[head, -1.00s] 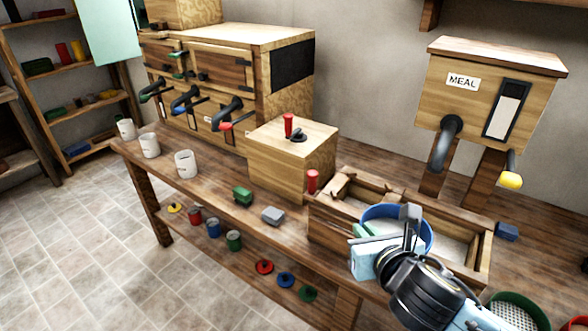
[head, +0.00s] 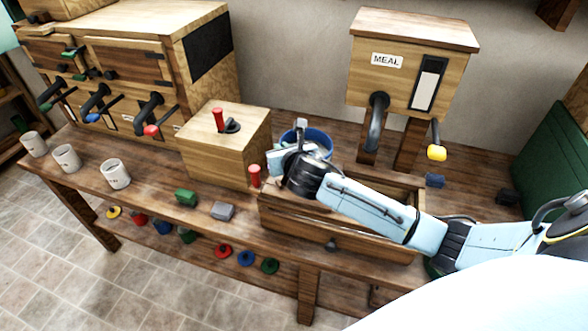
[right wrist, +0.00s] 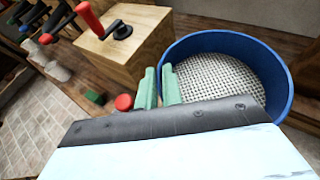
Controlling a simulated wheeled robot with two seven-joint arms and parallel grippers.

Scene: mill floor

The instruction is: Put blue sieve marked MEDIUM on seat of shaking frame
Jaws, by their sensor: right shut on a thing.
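The blue sieve (head: 322,139) shows a blue rim and a pale mesh; in the right wrist view the sieve (right wrist: 283,75) fills the upper right. No MEDIUM marking is legible. My right gripper (right wrist: 158,88) is shut on the sieve's rim at its left side. In the head view the gripper and sieve are over the back left of the wooden shaking frame (head: 288,212), beside the wooden box with a red-handled crank (head: 225,150). My arm covers much of the frame, so its seat is hidden and I cannot tell if the sieve touches it. My left gripper is not in view.
A MEAL hopper (head: 413,70) with a black spout stands behind the frame. A red knob (head: 255,176), green block (head: 186,198) and grey block (head: 223,211) are near the box. White mugs (head: 115,174) line the bench's left.

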